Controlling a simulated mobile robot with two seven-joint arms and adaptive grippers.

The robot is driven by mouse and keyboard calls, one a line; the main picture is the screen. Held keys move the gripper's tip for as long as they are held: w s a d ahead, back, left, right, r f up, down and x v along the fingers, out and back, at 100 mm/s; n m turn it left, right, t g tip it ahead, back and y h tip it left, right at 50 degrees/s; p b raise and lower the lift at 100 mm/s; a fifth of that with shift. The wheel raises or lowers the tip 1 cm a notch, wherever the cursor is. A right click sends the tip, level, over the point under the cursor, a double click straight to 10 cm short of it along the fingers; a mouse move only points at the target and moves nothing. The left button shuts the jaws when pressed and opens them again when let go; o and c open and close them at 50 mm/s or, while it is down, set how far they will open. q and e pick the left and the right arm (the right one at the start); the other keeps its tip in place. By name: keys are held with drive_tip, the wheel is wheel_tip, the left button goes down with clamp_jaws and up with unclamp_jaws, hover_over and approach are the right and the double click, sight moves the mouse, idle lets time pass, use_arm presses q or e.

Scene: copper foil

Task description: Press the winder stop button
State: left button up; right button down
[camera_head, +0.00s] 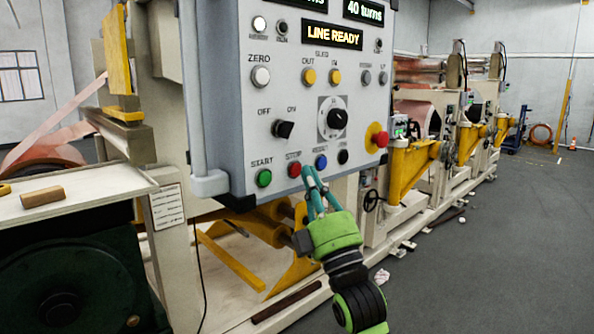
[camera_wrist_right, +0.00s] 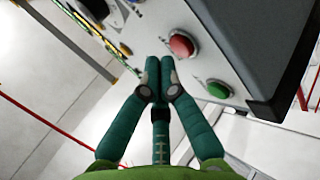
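The red stop button (camera_head: 294,169) is on the lower row of the grey control panel (camera_head: 230,100), between the green start button (camera_head: 264,177) and the blue reset button (camera_head: 321,161). My right gripper (camera_head: 308,172) is in front of the panel's lower edge, its teal fingertips just right of the stop button. In the right wrist view the fingers (camera_wrist_right: 159,64) are pressed together with nothing between them. There the red button (camera_wrist_right: 181,45) lies just right of the fingertips and the green button (camera_wrist_right: 219,88) further right. No contact with the red button is visible. My left gripper is not in view.
A larger red emergency knob (camera_head: 379,138) on a yellow base juts from the panel's right side. The display (camera_head: 332,36) reads LINE READY. A black selector switch (camera_head: 283,129) sits above the buttons. Clear grey floor (camera_head: 500,240) lies to the right.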

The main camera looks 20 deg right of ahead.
drive_tip(key=s, duration=0.1)
drive_tip(key=s+d, duration=0.1)
drive_tip(key=s, duration=0.2)
drive_tip(key=shift+s+d, duration=0.35)
drive_tip(key=shift+s, duration=0.05)
idle(2.1)
